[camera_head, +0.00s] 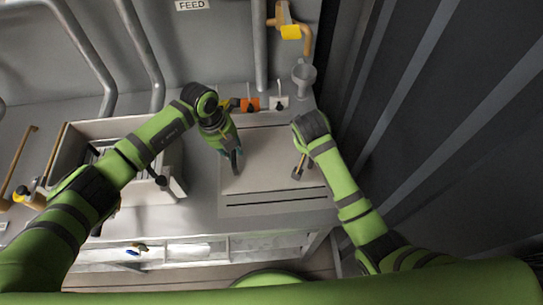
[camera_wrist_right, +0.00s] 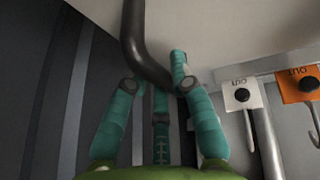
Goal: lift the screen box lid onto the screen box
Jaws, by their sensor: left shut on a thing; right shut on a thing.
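The screen box lid (camera_head: 262,160) looks like the pale flat panel on the right of the bench, with dark curved handles. My left gripper (camera_head: 235,160) is shut on its left handle. My right gripper (camera_head: 300,163) is at its right handle; in the right wrist view its teal fingers (camera_wrist_right: 165,88) are shut around the dark handle (camera_wrist_right: 135,35). The open grey box (camera_head: 72,140) on the left, partly hidden by my left arm, may be the screen box. I cannot tell whether the lid is raised.
Orange (camera_head: 250,104) and white (camera_head: 279,103) valve tags stand behind the panel, with a grey funnel (camera_head: 303,75) to their right. Pipes (camera_head: 141,45) run up the back wall. A dark ribbed wall (camera_head: 420,110) closes off the right side.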

